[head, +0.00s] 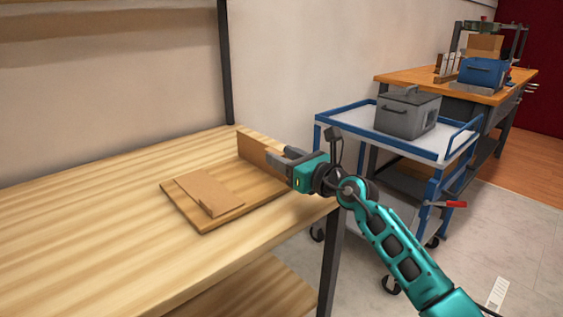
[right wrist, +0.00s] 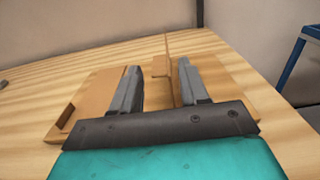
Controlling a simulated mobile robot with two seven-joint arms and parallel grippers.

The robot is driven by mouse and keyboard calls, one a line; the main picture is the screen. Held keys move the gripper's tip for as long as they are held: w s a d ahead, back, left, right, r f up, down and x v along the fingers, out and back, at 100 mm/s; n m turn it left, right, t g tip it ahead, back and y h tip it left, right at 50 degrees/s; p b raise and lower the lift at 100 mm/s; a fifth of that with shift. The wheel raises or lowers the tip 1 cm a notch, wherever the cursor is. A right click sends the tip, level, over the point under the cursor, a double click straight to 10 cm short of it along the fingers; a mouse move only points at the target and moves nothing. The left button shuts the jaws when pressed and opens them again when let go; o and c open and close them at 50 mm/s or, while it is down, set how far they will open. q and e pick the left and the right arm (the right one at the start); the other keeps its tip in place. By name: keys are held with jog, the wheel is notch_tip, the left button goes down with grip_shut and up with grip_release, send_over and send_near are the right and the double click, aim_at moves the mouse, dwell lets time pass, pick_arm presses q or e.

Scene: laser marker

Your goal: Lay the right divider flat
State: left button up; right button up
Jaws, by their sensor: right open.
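The right divider (head: 256,149) is a thin brown panel standing upright at the right end of the wooden base board (head: 227,212). In the right wrist view the divider (right wrist: 168,45) shows nearly edge-on beyond the gap between the fingers. My right gripper (head: 279,156) is at its near right end, fingers apart. The fingers also show in the right wrist view (right wrist: 158,68); I cannot tell whether they touch the panel. Another brown panel (head: 208,190) lies flat on the left part of the board. My left gripper is not in view.
The board lies on a light wooden table (head: 90,220), clear to the left. The table's right edge is close under my right arm. A blue-framed cart (head: 400,143) with a grey box (head: 407,112) stands to the right, and a workbench (head: 415,77) behind.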

jog(key=shift+w+a, duration=0.35)
jog(key=shift+w, duration=0.05)
jog(key=shift+c, duration=0.3)
grip_shut()
